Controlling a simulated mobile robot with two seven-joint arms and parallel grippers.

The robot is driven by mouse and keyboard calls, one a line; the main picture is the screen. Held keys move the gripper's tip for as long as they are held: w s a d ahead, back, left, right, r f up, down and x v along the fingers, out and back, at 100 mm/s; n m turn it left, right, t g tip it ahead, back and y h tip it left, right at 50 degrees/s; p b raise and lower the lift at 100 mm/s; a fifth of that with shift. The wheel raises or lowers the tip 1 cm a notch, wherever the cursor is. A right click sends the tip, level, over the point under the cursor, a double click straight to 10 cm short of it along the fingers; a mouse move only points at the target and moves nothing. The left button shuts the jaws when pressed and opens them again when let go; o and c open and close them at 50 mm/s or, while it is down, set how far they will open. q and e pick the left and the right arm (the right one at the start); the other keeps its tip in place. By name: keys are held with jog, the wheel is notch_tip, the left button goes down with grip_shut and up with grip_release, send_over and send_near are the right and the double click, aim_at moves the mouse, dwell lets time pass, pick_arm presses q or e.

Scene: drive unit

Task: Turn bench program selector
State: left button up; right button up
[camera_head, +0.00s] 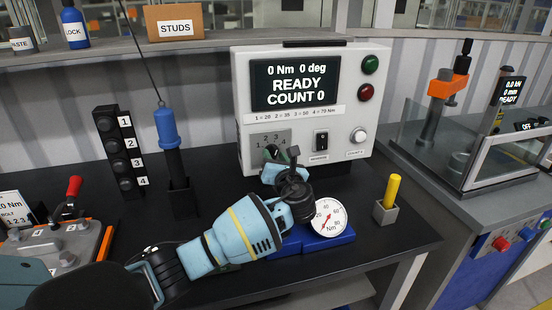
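The program selector sits on a grey plate (279,134) with printed numbers, low on the left of the white control box (240,100). Its knob is mostly hidden behind my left gripper (282,154). My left arm reaches in from the lower left, and the dark fingertips are at the plate's lower part. I cannot tell whether they touch or close on the knob. The display (295,84) reads "0 Nm 0 deg, READY, COUNT 0". My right gripper is not in view.
A round Nm gauge (328,217) on a blue base is close beside my wrist. A numbered black rack (119,150) and blue-topped tool (167,128) stand left.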

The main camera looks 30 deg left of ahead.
pick_arm(q)
jog(key=shift+w+a, duration=0.1)
jog(key=shift+a, duration=0.05)
jog(key=shift+c, duration=0.2)
grip_shut()
